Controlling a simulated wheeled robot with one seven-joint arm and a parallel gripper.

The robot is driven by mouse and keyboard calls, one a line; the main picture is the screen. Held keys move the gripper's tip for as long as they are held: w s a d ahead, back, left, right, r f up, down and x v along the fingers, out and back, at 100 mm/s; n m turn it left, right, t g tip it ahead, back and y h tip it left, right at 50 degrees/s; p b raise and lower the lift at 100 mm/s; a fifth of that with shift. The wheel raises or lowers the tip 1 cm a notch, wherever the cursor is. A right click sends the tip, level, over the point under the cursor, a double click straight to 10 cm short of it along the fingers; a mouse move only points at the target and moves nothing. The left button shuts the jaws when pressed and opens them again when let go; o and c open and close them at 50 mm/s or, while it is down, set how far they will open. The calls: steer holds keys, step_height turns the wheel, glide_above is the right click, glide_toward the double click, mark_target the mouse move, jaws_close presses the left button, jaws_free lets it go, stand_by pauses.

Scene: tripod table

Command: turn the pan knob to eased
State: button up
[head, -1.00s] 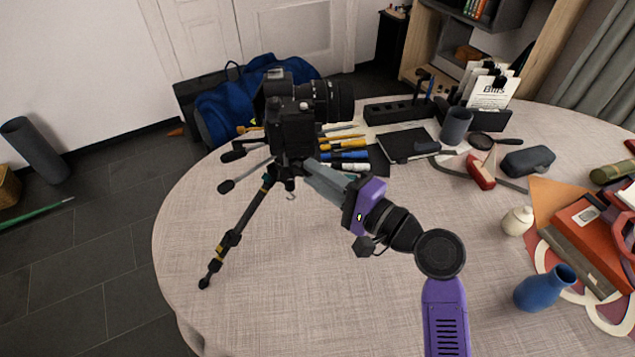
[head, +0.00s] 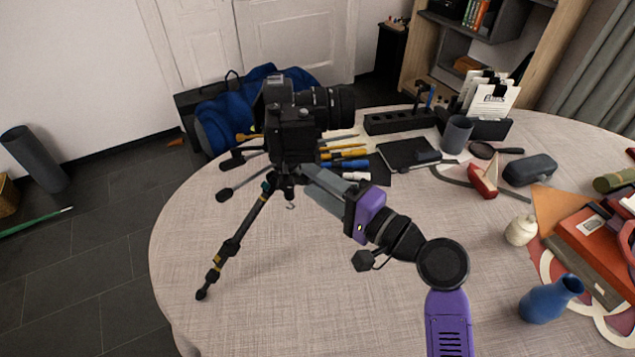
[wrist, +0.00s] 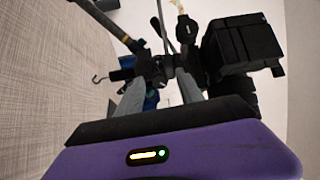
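A black camera (head: 293,135) with a long lens sits on a tripod (head: 236,245) on the round table; both also show in the wrist view, the camera at upper right (wrist: 243,45). The tripod head (head: 284,180) has several dark handles sticking out to the left. My gripper (head: 308,172) reaches the tripod head from the lower right, just under the camera. In the wrist view my gripper's two grey fingers (wrist: 160,78) are apart, with small dark tripod-head parts (wrist: 155,68) at and between their tips. I cannot tell which part is the pan knob, its setting, or whether the fingers touch it.
Pens and screwdrivers (head: 345,158), a black notebook (head: 402,153) and a grey cup (head: 457,134) lie behind on the table (head: 300,310). The front left table is clear.

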steer(key=shift+d, duration=0.1)
steer(key=v, duration=0.7)
steer(key=shift+s+d+b, duration=0.25)
steer(key=shift+b, duration=0.05)
stand_by(0.3)
